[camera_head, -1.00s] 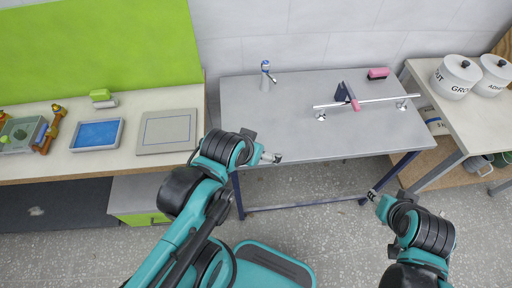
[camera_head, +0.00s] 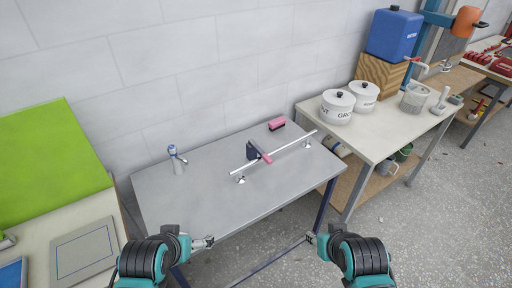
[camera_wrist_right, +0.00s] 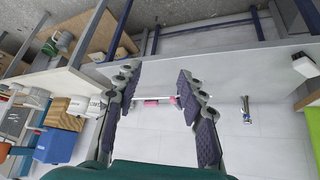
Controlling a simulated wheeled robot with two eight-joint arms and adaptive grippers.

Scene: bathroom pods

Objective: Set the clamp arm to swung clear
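A clamp with a dark body (camera_head: 252,151) and a pink arm (camera_head: 263,155) sits on a metal rail (camera_head: 290,147) above the grey table (camera_head: 200,201). The pink arm slants across the rail toward the table's front. In the right wrist view the clamp's pink part (camera_wrist_right: 190,112) shows small, partly behind a finger. My right gripper (camera_head: 317,238) is in front of the table, apart from the clamp; the right wrist view shows its fingers (camera_wrist_right: 157,82) open and empty. My left gripper (camera_head: 207,242) is at the table's front edge, too small to judge its opening.
A white and blue dispenser (camera_head: 176,158) stands at the table's back left. A pink brush-like block (camera_head: 276,123) lies behind the rail. White canisters (camera_head: 338,106) stand on the right-hand bench. The table's front is clear.

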